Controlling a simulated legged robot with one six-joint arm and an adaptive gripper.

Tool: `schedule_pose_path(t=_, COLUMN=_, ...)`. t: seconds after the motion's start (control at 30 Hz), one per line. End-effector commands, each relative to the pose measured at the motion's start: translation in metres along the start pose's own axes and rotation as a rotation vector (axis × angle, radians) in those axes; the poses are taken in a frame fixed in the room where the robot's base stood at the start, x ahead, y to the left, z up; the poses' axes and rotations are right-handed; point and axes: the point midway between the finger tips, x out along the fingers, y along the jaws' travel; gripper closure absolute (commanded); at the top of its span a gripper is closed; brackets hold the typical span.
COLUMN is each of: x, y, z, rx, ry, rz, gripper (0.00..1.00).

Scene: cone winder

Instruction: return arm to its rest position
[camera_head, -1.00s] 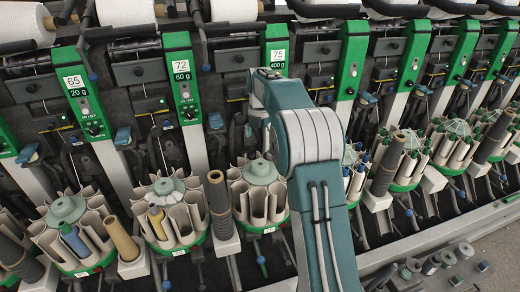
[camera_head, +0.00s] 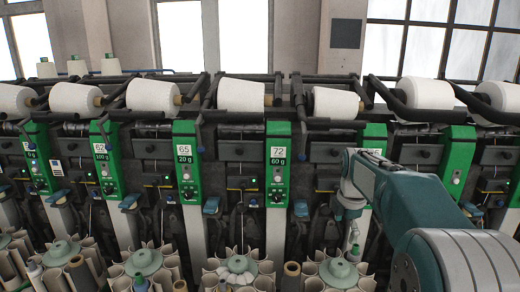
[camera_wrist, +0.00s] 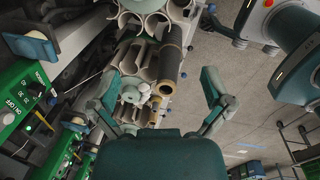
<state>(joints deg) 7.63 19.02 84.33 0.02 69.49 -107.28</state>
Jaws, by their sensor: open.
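My gripper (camera_wrist: 160,84) shows in the wrist view with its two fingers spread wide and no object held between them. In the head view my teal arm reaches in from the right, bends at the elbow and points down at the wrist. The gripper end there is small and partly lost against the machine near the right bobbin magazine (camera_head: 338,272). In the wrist view a magazine with pale pockets and a brown tube (camera_wrist: 171,56) lies beyond the fingers. I cannot tell the exact gap.
A row of winding units with green panels (camera_head: 279,158) runs across the head view. White yarn cones (camera_head: 241,94) sit on top, with dark bars between them. Magazines stand along the bottom. In the wrist view grey floor (camera_wrist: 245,95) is open at the right.

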Motion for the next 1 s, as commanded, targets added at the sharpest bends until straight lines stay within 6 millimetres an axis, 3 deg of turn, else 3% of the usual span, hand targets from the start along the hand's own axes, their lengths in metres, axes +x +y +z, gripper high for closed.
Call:
schedule_pose_path(t=0.03, x=-0.014, y=-0.013, z=-0.008, rx=0.077, ry=-0.004, rz=0.020, gripper=0.00)
schedule_pose_path(t=0.2, x=-0.043, y=-0.055, z=-0.032, rx=0.361, ry=-0.004, rz=0.082, gripper=0.00)
schedule_pose_path(t=0.47, x=-0.069, y=-0.127, z=-0.065, rx=0.796, ry=0.036, rz=0.175, gripper=0.00)
schedule_pose_path(t=0.7, x=-0.070, y=-0.197, z=-0.092, rx=1.195, ry=0.117, rz=0.251, gripper=0.00)
schedule_pose_path(t=1.0, x=-0.047, y=-0.270, z=-0.116, rx=1.629, ry=0.252, rz=0.304, gripper=0.00)
